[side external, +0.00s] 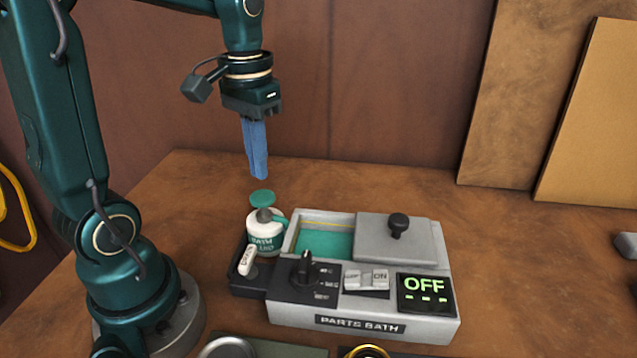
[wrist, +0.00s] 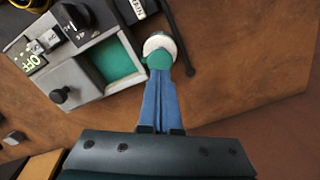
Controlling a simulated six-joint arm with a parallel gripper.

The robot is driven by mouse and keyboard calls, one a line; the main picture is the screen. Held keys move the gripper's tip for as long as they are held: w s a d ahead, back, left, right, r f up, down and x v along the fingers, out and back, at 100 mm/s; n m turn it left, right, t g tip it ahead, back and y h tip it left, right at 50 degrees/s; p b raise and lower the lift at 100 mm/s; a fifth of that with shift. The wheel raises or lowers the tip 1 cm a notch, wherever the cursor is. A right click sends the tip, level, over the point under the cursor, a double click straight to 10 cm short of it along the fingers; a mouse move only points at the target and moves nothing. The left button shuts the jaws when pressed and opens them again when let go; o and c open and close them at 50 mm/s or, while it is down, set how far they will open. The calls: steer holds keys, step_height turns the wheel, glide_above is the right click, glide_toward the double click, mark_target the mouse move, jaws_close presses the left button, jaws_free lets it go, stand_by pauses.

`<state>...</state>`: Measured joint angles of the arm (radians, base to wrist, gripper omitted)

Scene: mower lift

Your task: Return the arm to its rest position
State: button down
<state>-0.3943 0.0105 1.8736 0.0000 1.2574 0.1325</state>
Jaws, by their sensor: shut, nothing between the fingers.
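My gripper (side external: 258,178) has blue fingers, shut and empty, pointing down in the air above the bench. In the wrist view its fingertips (wrist: 160,80) overlap the green cap of a white bottle. In the side view the bottle (side external: 265,238), with its green top, stands below the gripper, apart from it, at the left end of the parts bath. The parts bath (side external: 340,325) is a grey box with a green-lined basin partly covered by a grey lid with a black knob. Its display (side external: 425,286) reads OFF.
The bath front carries a black knob (side external: 304,268) and a rocker switch (side external: 367,280). A round metal dish (side external: 228,348) and a brass ring (side external: 367,351) sit at the near edge. Boards (side external: 590,110) lean at the back right. The bench right of the bath is mostly clear.

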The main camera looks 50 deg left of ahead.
steer(key=shift+d, duration=0.1)
steer(key=s+d+m+t, duration=0.3)
steer(key=s+d+t, duration=0.2)
steer(key=d, duration=0.3)
steer(key=shift+s+d+r+t, duration=0.25)
steer(key=shift+s+r+t, duration=0.05)
steer(key=shift+s+r, duration=0.1)
